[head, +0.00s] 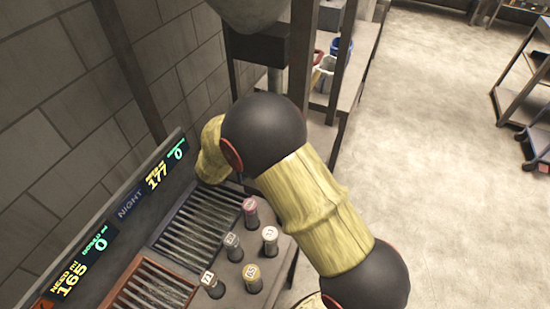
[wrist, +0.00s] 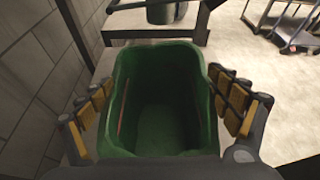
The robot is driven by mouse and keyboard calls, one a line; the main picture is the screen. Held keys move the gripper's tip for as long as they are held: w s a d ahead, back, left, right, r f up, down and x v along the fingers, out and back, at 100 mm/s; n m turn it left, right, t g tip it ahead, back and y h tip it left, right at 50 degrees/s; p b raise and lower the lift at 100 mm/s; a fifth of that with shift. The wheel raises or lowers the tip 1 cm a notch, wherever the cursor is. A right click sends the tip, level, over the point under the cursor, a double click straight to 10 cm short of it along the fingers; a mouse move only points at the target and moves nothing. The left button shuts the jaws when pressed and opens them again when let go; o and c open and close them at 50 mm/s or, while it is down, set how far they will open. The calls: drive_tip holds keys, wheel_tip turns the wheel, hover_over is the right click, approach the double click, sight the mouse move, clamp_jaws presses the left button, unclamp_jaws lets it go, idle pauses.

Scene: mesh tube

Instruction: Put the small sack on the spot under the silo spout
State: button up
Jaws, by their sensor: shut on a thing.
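The small sack (wrist: 160,140) appears in the wrist view as a green, open-topped container, seen from above with its empty-looking inside facing me. My gripper (wrist: 165,105) is shut on it, with yellow-padded fingers against its left and right sides. In the head view the sack and my gripper are hidden behind my arm. The silo (head: 250,10) is a grey rounded body at the top of the head view, with a dark box (head: 257,44) below it and a short spout (head: 275,80). The spot under the spout is hidden by my arm.
The bench has slatted grates (head: 200,222), several numbered canisters (head: 270,240) and a display panel (head: 120,215) along the wall. Small buckets (head: 325,70) stand on a shelf beyond the dark posts. The floor (head: 450,150) at right is open, with a cart (head: 520,100) far right.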

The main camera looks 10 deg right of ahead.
drive_tip(key=b+x, duration=0.7)
drive_tip(key=x, duration=1.2)
drive_tip(key=shift+w+d+r, duration=0.15)
drive_tip(key=shift+d+r, duration=0.05)
drive_tip(key=shift+d, duration=0.05)
drive_tip(key=shift+f, duration=0.15)
drive_tip(key=o, duration=1.2)
drive_tip(key=shift+c, duration=0.2)
